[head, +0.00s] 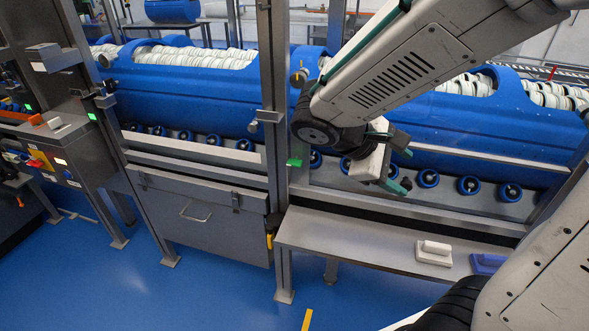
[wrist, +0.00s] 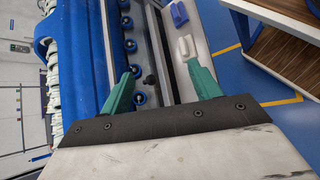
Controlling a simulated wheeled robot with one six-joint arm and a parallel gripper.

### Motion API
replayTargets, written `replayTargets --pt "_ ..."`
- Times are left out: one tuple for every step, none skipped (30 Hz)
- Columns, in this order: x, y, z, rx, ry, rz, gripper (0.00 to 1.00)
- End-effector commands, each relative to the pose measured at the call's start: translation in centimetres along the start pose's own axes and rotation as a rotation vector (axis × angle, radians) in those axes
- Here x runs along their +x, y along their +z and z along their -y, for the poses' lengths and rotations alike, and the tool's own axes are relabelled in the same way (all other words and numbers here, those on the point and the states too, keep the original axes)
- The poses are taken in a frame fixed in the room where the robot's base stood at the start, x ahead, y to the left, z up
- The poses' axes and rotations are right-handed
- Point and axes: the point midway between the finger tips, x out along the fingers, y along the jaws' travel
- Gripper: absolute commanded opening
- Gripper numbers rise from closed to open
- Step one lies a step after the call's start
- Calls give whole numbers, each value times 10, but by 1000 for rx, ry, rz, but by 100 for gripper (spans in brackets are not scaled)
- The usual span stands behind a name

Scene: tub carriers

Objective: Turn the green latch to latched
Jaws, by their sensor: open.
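A small green tab (head: 294,162), which looks like the green latch, sits on the steel post left of my arm in the head view. It is small, and I cannot tell whether it is latched. I cannot make it out in the wrist view. My gripper (head: 404,170) is to the right of the tab, apart from it, in front of the blue tub's lower edge. In the wrist view my gripper (wrist: 161,70) has its two teal fingers spread with nothing between them.
Blue tubs (head: 190,90) with white pieces stand behind the steel posts. A steel shelf (head: 350,248) below my gripper bears a white handled block (head: 434,252) and a blue one (head: 487,262). A grey cabinet (head: 200,215) stands left. The blue floor in front is mostly clear.

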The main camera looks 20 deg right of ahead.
Motion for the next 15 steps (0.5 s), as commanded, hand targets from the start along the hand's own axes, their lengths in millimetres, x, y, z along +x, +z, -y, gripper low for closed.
replayTargets --pt "1 -19 -8 -89 90 45 63" --pt "1 -29 -14 -136 147 67 63" --pt "0 -44 -22 -200 223 96 63" --pt "-1 -56 -26 -248 281 114 63" --pt "-2 -69 -30 -296 338 132 63" --pt "-6 -87 -34 -359 417 153 63" --pt "-8 -101 -36 -407 476 167 63" --pt "-11 -116 -38 -455 536 179 63" --pt "-15 -136 -38 -518 616 194 63" --pt "-18 -152 -36 -564 676 202 63" --pt "-22 -168 -34 -608 735 207 63" --pt "-26 -189 -30 -667 811 214 63" --pt "-29 -204 -26 -707 865 217 63" --pt "-32 -218 -20 -746 918 217 63" --pt "-36 -236 -13 -794 982 217 63"
